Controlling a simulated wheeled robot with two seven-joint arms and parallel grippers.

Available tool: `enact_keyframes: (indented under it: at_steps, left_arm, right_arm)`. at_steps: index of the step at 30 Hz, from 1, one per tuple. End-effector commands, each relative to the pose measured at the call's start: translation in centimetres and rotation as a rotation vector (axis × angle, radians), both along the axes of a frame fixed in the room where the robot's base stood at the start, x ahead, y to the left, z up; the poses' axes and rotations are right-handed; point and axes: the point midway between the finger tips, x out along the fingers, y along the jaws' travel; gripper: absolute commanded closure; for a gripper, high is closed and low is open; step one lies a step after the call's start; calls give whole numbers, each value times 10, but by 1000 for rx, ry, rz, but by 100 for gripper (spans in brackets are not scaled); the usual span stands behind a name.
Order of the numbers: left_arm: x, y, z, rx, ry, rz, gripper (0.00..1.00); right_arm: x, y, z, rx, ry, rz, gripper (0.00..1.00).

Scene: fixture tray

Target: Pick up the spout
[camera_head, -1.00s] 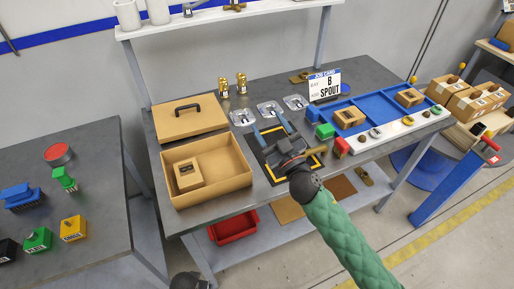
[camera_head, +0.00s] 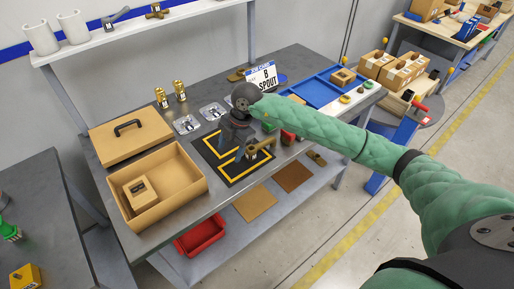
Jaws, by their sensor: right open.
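My right gripper (camera_head: 232,153) is open, pointing down over the black mat with yellow markings. A small brass fitting (camera_head: 262,147) with a stem sits on the mat just right of the gripper; it looks like the spout, but its shape is partly unclear. The gripper appears beside it, and I cannot tell whether they touch. A job card (camera_head: 263,76) reading "B SPOUT" stands behind my forearm. My left gripper is not in view.
An open cardboard box (camera_head: 190,208) holding a small carton, and a lidded brown case (camera_head: 128,139), lie left. Two brass fittings (camera_head: 179,91) stand behind. A blue tray (camera_head: 312,92) lies right, partly behind my arm. A shelf (camera_head: 90,45) overhangs the back.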

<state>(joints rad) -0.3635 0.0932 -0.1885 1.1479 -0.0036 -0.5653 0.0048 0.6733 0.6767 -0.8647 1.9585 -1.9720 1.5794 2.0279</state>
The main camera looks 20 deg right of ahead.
Motion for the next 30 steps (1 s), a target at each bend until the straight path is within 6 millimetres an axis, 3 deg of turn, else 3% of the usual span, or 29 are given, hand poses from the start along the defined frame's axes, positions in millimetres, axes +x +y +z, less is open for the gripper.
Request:
enact_keyframes:
  at_steps: [3, 9, 21, 30]
  left_arm:
    - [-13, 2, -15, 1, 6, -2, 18]
    - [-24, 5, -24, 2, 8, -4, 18]
    - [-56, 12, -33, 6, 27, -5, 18]
    - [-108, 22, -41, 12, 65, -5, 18]
  right_arm:
    - [17, -43, 5, -185, 0, -90, 40]
    - [27, -75, 10, -321, -1, -171, 40]
    - [26, -76, -18, -328, 2, -174, 40]
    - [22, -76, -41, -328, 1, -174, 40]
